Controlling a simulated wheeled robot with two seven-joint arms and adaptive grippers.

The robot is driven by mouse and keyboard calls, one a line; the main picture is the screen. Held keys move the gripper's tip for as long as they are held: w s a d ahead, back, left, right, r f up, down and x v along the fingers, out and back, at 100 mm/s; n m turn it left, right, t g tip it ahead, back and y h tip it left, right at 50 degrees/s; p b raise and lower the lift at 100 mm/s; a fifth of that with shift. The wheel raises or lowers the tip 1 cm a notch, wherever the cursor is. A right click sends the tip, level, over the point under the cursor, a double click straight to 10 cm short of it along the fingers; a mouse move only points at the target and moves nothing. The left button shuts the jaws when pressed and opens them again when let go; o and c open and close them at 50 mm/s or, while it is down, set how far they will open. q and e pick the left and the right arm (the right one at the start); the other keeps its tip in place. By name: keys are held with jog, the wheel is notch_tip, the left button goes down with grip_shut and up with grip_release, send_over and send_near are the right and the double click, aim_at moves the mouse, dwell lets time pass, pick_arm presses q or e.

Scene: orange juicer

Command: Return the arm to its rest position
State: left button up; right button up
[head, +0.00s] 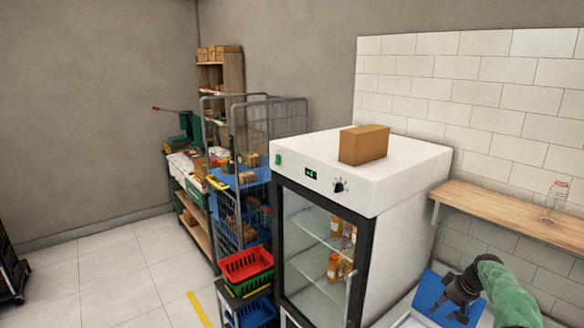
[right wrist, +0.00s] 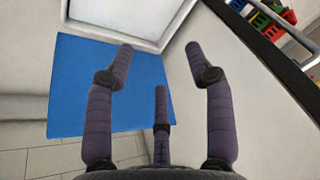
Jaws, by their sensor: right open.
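My right gripper (head: 458,298) is at the lower right of the head view, in front of a blue panel (head: 429,289). Its arm shows a green sleeve-like link. In the right wrist view, the fingers of my right gripper (right wrist: 158,62) are spread wide with nothing between them. The blue panel (right wrist: 75,95) lies beyond them there. My left gripper is not in view.
A white glass-door cabinet (head: 410,215) holds orange-labelled bottles (head: 338,262); a cardboard box (head: 364,144) sits on top. A wooden shelf (head: 490,210) with a glass jar (head: 555,200) is on the right. Red (head: 246,263) and blue baskets stand left. Floor (head: 110,285) is clear.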

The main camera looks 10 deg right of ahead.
jog(key=w+a+f, duration=0.2)
jog(key=a+f, duration=1.1)
jog(key=shift+m+g+y, duration=0.6)
jog(key=shift+m+g, duration=0.1)
jog(key=shift+g, duration=0.2)
jog(key=s+a+f, duration=0.2)
jog(key=a+f, duration=0.1)
jog(key=a, duration=0.2)
jog(key=s+a+f, duration=0.2)
jog(key=a+f, duration=0.2)
jog(key=a, duration=0.2)
jog(key=s+a+f, duration=0.2)
jog(key=a+f, duration=0.1)
jog(key=a, duration=0.3)
jog(key=shift+s+a+f, duration=0.1)
jog(key=shift+s+f, duration=0.1)
jog(key=shift+s, duration=0.05)
jog(key=s+a+f+m+g, duration=0.1)
jog(key=s+a+f, duration=0.1)
jog(key=s+a, duration=0.95)
jog(key=s+a+f+g, duration=0.1)
jog(key=s+a, duration=0.8)
jog(key=s, duration=0.5)
notch_tip(320, 180, down, 13)
jog(key=b, duration=1.3)
jog(key=shift+s+a+y, duration=0.25)
jog(key=shift+y, duration=0.15)
